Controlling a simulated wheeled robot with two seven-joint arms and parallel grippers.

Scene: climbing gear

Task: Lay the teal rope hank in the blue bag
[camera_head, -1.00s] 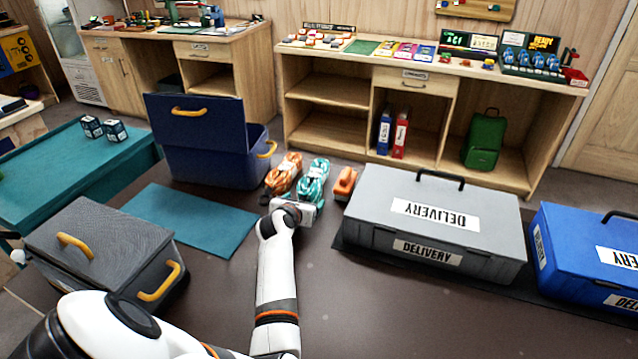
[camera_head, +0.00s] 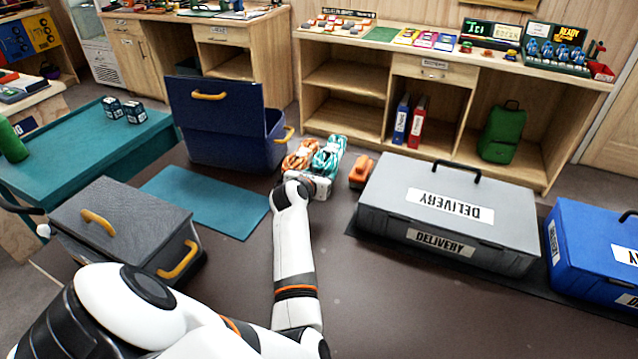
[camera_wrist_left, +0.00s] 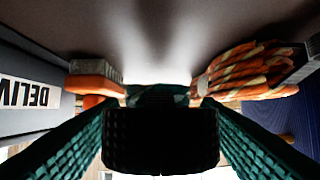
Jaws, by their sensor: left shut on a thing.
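The teal rope hank (camera_head: 329,157) is at the middle of the dark table, just beyond my left gripper (camera_head: 312,186). My left gripper is shut on its near end. In the left wrist view, teal woven shapes (camera_wrist_left: 235,135) fill the lower sides around a black block. The dark blue bag (camera_head: 228,145) stands to the left of the hank, with its flap raised and yellow handles. Its inside is hidden from the head view. My right gripper is not in view.
An orange rope hank (camera_head: 301,156) lies close on the left of the teal one, an orange brush-like item (camera_head: 361,171) on the right. A grey delivery case (camera_head: 450,212) stands further right. A grey lidded box (camera_head: 125,225) is front left. A flat teal mat (camera_head: 205,200) is bare.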

